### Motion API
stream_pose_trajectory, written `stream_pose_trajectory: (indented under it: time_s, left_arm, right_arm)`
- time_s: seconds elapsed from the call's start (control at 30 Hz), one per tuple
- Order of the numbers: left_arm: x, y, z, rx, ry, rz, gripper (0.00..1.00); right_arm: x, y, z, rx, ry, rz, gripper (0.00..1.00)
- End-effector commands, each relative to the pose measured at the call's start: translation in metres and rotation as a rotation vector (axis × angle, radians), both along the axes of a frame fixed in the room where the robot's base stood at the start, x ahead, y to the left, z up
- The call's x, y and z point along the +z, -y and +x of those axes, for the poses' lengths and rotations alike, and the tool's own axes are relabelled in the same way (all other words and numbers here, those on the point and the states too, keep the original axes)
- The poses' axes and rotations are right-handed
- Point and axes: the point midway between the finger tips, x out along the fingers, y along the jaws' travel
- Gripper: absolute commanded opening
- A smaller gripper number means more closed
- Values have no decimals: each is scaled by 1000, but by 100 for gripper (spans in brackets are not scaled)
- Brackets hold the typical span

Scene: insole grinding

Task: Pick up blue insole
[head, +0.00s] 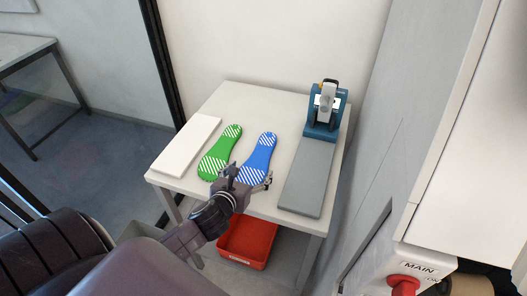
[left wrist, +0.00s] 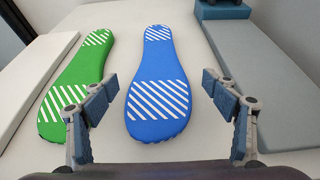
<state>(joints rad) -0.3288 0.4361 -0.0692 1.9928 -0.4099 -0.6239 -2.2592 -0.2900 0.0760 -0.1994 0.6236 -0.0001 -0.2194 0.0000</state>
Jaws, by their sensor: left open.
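The blue insole (head: 260,155) with white stripes lies flat on the white table, between the green insole and the grey plate. In the left wrist view the blue insole (left wrist: 158,90) runs away from me down the middle, its near end level with the fingertips. My left gripper (head: 246,178) is open and empty at the insole's near end. In the left wrist view its two fingers (left wrist: 163,97) stand apart on either side of the blue insole, with gaps to it. In the head view the gripper partly covers the near end. My right gripper is not in view.
A green striped insole (head: 220,152) lies left of the blue one, close to the left finger. A white board (head: 186,146) lies further left. A grey plate (head: 307,178) and blue device (head: 325,112) stand right. A red bin (head: 247,241) sits below the table (head: 243,92).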

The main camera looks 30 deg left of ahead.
Motion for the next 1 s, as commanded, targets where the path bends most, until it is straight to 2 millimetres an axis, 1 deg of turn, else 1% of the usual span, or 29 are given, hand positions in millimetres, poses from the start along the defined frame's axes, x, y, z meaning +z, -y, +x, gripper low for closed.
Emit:
stream_pose_trajectory:
  time_s: [0.1, 0.17, 0.27, 0.4, 0.47, 0.57, 0.7, 0.83, 1.0]
  left_arm:
    - [-3, -2, 8, 1, 1, 0, 79]
    - [-5, -3, 14, 2, 0, -1, 79]
    - [-8, -5, 22, 1, 0, -2, 79]
    - [-11, -8, 33, 3, 0, -3, 79]
    - [-13, -10, 40, 2, 1, -3, 79]
    - [-17, -13, 52, 3, 0, -4, 79]
    - [-24, -16, 65, 2, 0, -3, 79]
    - [-27, -18, 70, -1, -1, -2, 79]
    - [-27, -18, 70, -1, 0, -1, 79]
  right_arm:
    - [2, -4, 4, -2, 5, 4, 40]
    - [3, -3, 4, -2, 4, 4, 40]
    - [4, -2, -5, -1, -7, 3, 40]
    - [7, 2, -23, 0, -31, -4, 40]
    - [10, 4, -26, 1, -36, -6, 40]
    - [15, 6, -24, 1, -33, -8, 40]
    - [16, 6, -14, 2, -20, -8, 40]
    - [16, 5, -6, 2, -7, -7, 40]
    - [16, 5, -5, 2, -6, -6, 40]
